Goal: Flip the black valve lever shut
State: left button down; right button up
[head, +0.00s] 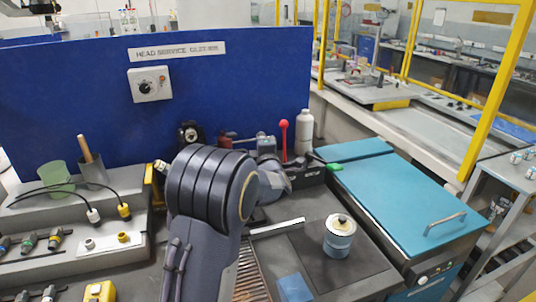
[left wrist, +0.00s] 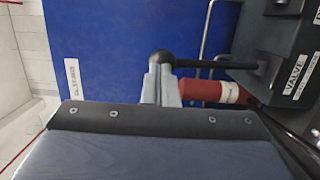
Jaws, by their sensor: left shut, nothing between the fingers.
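The black valve lever (left wrist: 205,64) shows in the left wrist view as a dark rod with a rounded black end. It runs from a dark block at the right, near a white label reading VALVE (left wrist: 294,74). My left gripper (left wrist: 161,73) is shut and empty, its grey fingertips right beside the lever's rounded end. I cannot tell whether they touch. In the head view my left arm covers much of the bench middle; I cannot make out the lever or the fingertips clearly there. My right gripper is not in view.
A red cylinder (left wrist: 200,90) lies close beside the fingers. In the head view, a red-knobbed lever (head: 284,127) and a white bottle (head: 304,133) stand behind the arm. A blue panel (head: 70,95) rises behind. A lidded tin (head: 339,240) stands at front right.

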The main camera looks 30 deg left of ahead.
pick_arm(q)
jog(key=w+a+r+g+h+p, duration=0.1)
jog(key=p, duration=0.1)
jog(key=w+a+r+g+p, duration=0.1)
jog(key=a+p, duration=0.1)
jog(key=p, duration=0.1)
jog(key=shift+w+a+r+n+h+p, duration=0.15)
jog(key=shift+w+n+h+p, duration=0.15)
jog(key=shift+w+h, duration=0.1)
jog(key=shift+w+a+g, duration=0.25)
jog(key=shift+a+g, duration=0.05)
jog(key=shift+w+a+p, duration=0.45)
jog(key=shift+a+p, duration=0.1)
jog(key=shift+a, duration=0.05)
jog(key=shift+a+r, duration=0.1)
jog(key=shift+a, duration=0.05)
jog(key=shift+s, duration=0.1)
